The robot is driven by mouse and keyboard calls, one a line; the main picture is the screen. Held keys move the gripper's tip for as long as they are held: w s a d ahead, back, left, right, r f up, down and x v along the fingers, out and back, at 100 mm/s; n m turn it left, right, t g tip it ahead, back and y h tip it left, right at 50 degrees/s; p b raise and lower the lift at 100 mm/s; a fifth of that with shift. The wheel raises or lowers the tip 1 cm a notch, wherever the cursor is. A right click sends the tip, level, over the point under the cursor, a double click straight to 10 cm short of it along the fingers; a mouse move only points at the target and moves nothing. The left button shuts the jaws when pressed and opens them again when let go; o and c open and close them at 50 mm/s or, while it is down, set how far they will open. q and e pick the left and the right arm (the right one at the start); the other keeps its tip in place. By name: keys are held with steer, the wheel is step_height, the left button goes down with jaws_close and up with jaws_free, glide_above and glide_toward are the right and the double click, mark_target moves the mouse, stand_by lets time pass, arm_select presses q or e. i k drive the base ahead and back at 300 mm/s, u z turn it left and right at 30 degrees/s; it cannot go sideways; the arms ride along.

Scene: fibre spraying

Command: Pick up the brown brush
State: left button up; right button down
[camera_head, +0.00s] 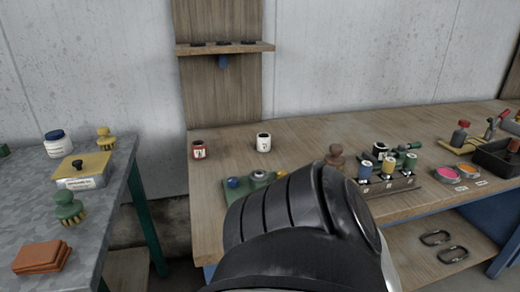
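A brown brush (336,153), seen as a brown knobbed shape, stands on the wooden bench near its middle. Its lower part is partly hidden behind a large black and grey link of my own arm, which fills the bottom centre. A green brush (68,209) and a yellow brush (105,139) stand on the grey table at the left. Neither of my grippers shows, so I cannot see whether they are open or shut.
Orange blocks (41,257) and a yellow-lidded box (80,170) sit on the grey table (112,180). A gap separates the tables.

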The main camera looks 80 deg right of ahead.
mark_target(335, 159)
steer(key=z, duration=2.2)
